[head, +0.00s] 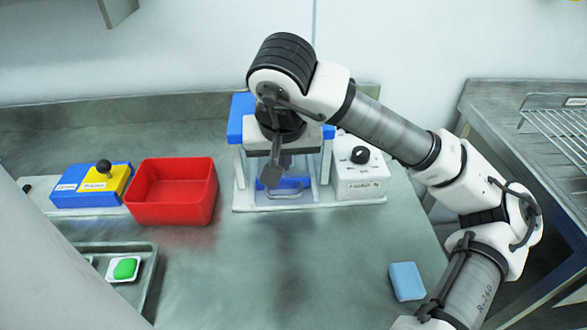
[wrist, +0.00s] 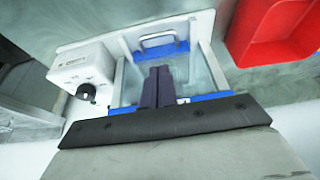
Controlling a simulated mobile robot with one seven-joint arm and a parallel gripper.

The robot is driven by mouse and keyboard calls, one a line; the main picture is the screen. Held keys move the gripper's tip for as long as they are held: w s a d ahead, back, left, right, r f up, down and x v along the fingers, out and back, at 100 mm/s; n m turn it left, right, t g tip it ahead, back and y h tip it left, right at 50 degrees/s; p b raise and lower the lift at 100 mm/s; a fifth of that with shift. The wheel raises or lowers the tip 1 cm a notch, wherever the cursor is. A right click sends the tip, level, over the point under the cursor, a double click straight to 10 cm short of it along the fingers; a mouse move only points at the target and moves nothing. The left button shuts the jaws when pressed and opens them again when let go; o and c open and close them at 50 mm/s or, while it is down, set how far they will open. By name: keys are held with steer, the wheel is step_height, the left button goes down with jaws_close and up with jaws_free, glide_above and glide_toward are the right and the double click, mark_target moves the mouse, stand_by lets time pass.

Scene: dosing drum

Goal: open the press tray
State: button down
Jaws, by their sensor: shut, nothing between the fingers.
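The press (head: 240,131) has a blue top and pale posts on a light base plate, and stands at the back of the counter. Its blue tray (head: 295,183) lies low between the posts, with a grey bar handle (head: 286,192) at its front. In the wrist view the tray (wrist: 163,50) and handle (wrist: 157,39) show just beyond my fingertips. My gripper (head: 270,181) is shut and empty, pointing down in front of the press. In the wrist view the fingertips (wrist: 160,70) appear short of the handle, apart from it. My arm hides part of the press top.
A white control box with a black knob (head: 362,170) stands close right of the press. A red bin (head: 172,192) is at its left, beside a blue-yellow block (head: 90,187). A blue block (head: 406,281) lies front right. The counter before the press is clear.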

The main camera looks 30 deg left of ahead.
steer(key=p+x, duration=0.1)
steer(key=x, duration=0.8)
steer(key=shift+a+f+p, duration=0.15)
steer(key=shift+f+p, duration=0.15)
steer(key=shift+f, duration=0.05)
steer(key=shift+s, duration=0.2)
